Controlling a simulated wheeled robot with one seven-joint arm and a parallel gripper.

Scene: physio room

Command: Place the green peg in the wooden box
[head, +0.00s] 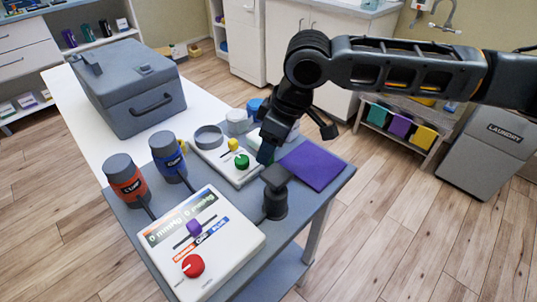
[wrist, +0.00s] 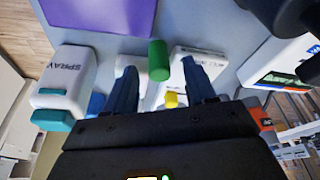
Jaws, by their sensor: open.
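The green peg (head: 242,161) stands upright on a white panel (head: 215,158) on the grey table, in front of a small yellow piece (head: 233,144). In the wrist view the green peg (wrist: 158,60) shows between the fingertips of my gripper (wrist: 157,72), with a gap on each side. In the head view my gripper (head: 266,152) is just right of the peg, pointing down; its fingers are partly hidden by its own body. My gripper is open and holds nothing. I cannot make out a wooden box clearly in either view.
A purple mat (head: 312,165) lies right of the panel. A dark stamp-like object (head: 275,193), a red bottle (head: 125,180), a blue bottle (head: 168,157) and a white gauge board (head: 207,243) crowd the front. A grey case (head: 128,95) stands behind. A spray bottle (wrist: 65,80) shows in the wrist view.

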